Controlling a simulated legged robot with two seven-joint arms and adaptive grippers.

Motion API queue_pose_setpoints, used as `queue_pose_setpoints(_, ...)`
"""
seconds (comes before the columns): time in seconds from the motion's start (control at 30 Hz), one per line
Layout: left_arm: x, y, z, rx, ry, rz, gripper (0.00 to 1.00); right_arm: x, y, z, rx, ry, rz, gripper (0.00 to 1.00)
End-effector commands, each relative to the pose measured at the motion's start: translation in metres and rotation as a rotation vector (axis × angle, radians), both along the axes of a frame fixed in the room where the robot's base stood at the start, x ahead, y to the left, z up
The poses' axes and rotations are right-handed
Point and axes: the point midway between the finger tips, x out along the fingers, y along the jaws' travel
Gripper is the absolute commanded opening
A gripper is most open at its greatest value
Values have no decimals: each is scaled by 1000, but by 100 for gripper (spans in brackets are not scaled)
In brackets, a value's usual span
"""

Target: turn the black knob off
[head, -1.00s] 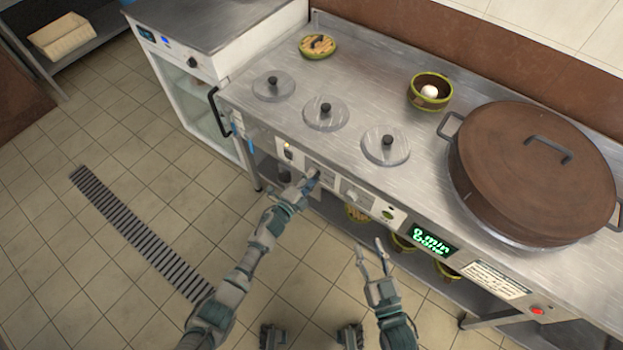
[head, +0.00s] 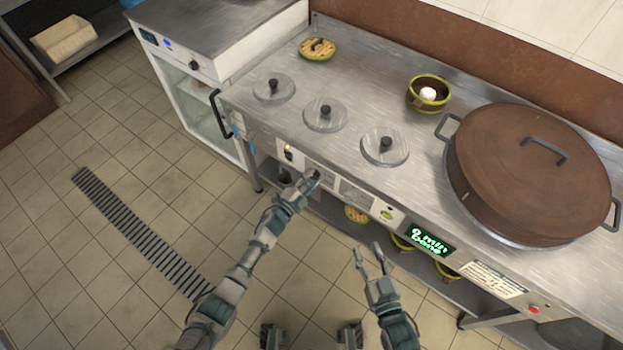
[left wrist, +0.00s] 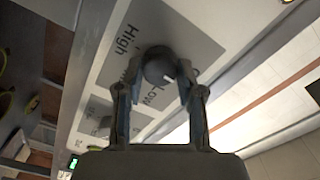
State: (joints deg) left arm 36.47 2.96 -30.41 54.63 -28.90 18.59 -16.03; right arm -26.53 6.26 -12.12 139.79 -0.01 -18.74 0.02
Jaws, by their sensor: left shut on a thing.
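The black knob (left wrist: 160,65) sits on the stove's front panel, on a plate with the words High and Low, in the left wrist view. My left gripper (left wrist: 158,88) has one finger on each side of the knob and is shut on it. In the head view my left gripper (head: 312,180) reaches the front panel and mostly hides the knob. The exact setting of the knob cannot be told. My right gripper (head: 370,258) is open and empty in front of the stove, below the counter edge.
The steel counter (head: 300,120) carries several small lidded wells, a green-rimmed bowl (head: 429,93) with an egg-like white thing, and a large brown lidded pot (head: 535,165). A lit green display (head: 431,241) and a red button (head: 534,309) are on the front.

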Motion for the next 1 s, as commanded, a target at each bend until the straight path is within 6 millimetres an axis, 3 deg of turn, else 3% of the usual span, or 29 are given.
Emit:
queue_pose_setpoints(0.17,2,5,-3,6,5,11,3,0,0,0,0,0,0,40)
queue_pose_setpoints(0.2,2,5,-3,7,6,10,45,0,0,0,0,0,0,40)
queue_pose_setpoints(0.27,2,5,-3,6,5,9,60,0,0,0,0,-1,0,40)
queue_pose_setpoints(0.3,1,4,-3,6,5,8,63,0,0,0,0,-1,0,40)
queue_pose_setpoints(0.67,-4,5,-2,5,2,3,63,-2,-1,0,-3,0,0,40)
queue_pose_setpoints(0.77,-13,12,-2,5,0,4,63,-2,0,0,-2,0,0,40)
queue_pose_setpoints(1.0,-55,42,-3,6,4,3,63,-2,0,1,-1,-1,0,40)
